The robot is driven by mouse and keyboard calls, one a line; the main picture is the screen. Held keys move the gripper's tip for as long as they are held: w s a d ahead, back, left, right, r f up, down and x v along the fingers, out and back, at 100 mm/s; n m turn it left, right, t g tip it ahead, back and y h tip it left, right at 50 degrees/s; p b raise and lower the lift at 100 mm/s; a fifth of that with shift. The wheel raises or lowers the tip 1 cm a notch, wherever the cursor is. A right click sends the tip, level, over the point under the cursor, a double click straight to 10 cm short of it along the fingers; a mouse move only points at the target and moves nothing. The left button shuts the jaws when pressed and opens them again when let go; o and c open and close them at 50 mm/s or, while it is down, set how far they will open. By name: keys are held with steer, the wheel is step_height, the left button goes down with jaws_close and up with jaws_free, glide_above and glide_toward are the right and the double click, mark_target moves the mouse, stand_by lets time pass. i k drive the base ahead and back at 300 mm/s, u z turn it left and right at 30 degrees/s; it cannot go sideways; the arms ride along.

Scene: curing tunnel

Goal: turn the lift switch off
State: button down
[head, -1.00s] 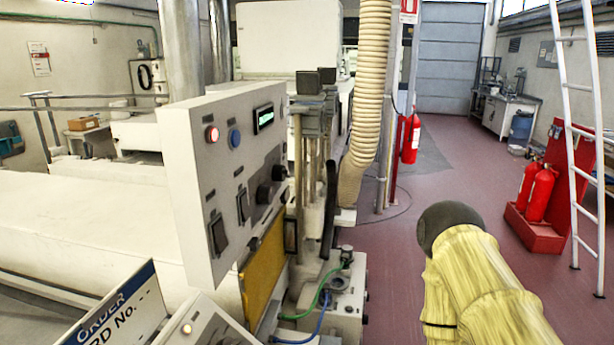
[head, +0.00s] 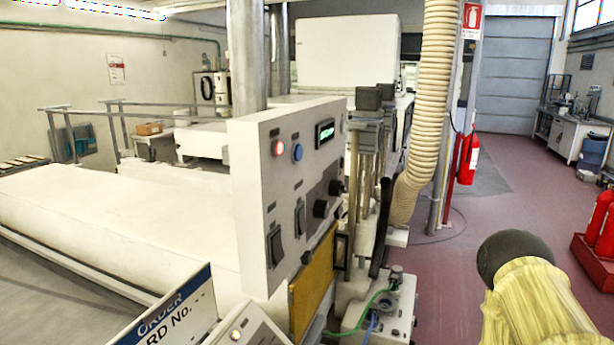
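A pale control panel (head: 252,180) stands left of centre in the head view. It carries two black rocker switches, a left one (head: 276,245) and a right one (head: 299,218). I see no readable label telling which one is the lift switch, and their on or off positions are too small to tell. Above them are a lit red button (head: 278,148), a blue button (head: 297,152) and a green-lit display (head: 325,133). Black knobs sit at the panel's right. A yellow-covered part of my arm with a dark round end shows at the lower right, apart from the panel. My gripper is not visible.
An order sign (head: 172,315) and a small box with a lit lamp (head: 240,333) stand below the panel. A ribbed hose (head: 432,110) and a post with a fire extinguisher (head: 468,160) are behind.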

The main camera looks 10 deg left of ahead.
mark_target(336, 188)
steer(key=k, duration=0.5)
steer(key=z, duration=2.1)
steer(key=i, duration=1.1)
steer(key=u, duration=2.95)
